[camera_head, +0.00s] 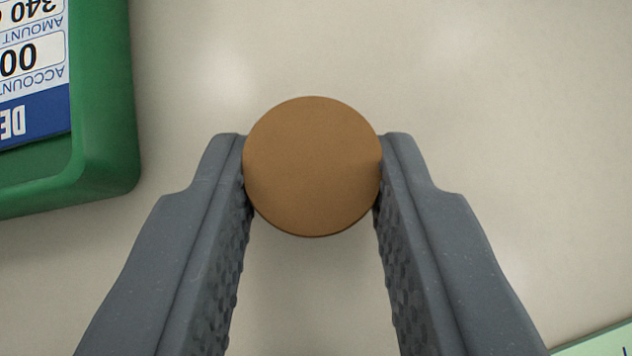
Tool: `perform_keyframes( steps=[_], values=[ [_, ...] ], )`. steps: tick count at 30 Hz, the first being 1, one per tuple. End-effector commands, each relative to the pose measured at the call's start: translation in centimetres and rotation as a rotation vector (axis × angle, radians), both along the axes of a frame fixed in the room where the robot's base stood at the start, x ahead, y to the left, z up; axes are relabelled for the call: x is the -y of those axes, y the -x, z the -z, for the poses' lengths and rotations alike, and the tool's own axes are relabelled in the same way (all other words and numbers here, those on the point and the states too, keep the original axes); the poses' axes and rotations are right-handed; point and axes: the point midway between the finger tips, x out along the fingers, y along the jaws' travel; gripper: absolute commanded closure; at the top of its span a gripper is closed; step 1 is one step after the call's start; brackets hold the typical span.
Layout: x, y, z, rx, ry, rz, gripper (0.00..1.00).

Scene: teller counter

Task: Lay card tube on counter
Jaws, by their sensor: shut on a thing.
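The card tube (312,166) shows as a round brown end face between the fingertips of my gripper (312,180). Both grey fingers touch its sides, and the gripper is shut on it. The tube's end points at the camera, so its length is hidden behind the face. The pale counter (480,90) lies behind and around it. I cannot tell whether the tube's far end touches the counter.
A green tray (108,130) with a blue and white printed slip (30,75) in it stands at the upper left. A pale green item (605,343) shows at the lower right corner. The counter is clear above and to the right of the tube.

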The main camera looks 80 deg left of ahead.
Motion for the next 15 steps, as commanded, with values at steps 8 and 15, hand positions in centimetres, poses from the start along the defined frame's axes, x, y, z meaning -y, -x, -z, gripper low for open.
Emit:
perform_keyframes(
  steps=[8,15],
  values=[
    [0.01,-0.03,-0.05,0.001,0.000,0.001,0.96],
    [0.00,-0.04,0.01,0.002,0.000,0.001,0.50]
  ],
)
